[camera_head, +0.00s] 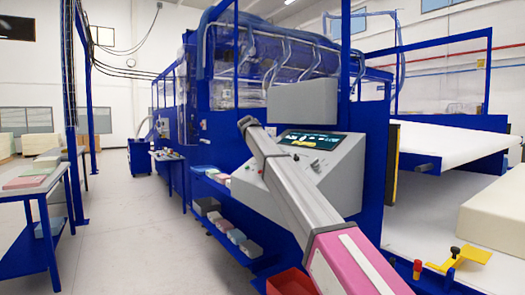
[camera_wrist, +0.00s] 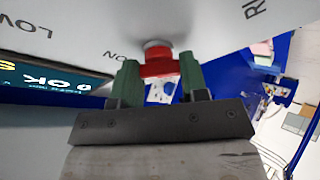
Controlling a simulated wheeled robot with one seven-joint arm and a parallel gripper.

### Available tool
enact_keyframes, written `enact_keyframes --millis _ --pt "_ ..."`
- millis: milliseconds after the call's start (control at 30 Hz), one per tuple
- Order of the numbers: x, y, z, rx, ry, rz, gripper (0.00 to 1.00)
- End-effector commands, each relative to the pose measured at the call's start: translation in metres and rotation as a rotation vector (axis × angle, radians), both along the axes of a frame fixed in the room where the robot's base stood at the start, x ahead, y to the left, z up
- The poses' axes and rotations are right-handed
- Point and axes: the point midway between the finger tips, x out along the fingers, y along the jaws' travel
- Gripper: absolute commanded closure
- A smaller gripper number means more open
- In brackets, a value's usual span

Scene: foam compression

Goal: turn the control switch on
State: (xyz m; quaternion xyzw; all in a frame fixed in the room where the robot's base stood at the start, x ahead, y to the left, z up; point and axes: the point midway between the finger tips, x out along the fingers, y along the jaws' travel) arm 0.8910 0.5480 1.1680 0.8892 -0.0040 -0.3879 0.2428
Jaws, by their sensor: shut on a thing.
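The control switch is a red knob (camera_wrist: 159,66) on a round grey base on the pale panel face (camera_wrist: 200,25). It shows in the wrist view, with the lettering "ON" beside it to the left. My gripper (camera_wrist: 158,76) has a green finger on each side of the knob and is shut on it. The fingertips are close to the panel. In the head view the grey control console (camera_head: 345,178) stands behind my arm. The switch and my gripper cannot be made out there.
A lit display (camera_wrist: 45,80) lies left of the knob; it also shows on the console (camera_head: 310,140). Small bins (camera_head: 228,234) sit under the console. A red bin (camera_head: 290,281) is low in front. A foam block (camera_head: 497,215) lies at right. The left floor (camera_head: 125,230) is clear.

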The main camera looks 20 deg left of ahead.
Motion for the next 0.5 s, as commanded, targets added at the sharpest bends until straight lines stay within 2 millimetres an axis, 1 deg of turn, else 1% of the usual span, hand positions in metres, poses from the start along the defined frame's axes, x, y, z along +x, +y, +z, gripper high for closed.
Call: enact_keyframes --millis 200,500 --pt "-0.0008 0.0004 -0.0007 0.035 -0.026 -0.075 0.83" --pt "-0.0010 0.0002 -0.0009 0.050 -0.040 -0.111 0.83"
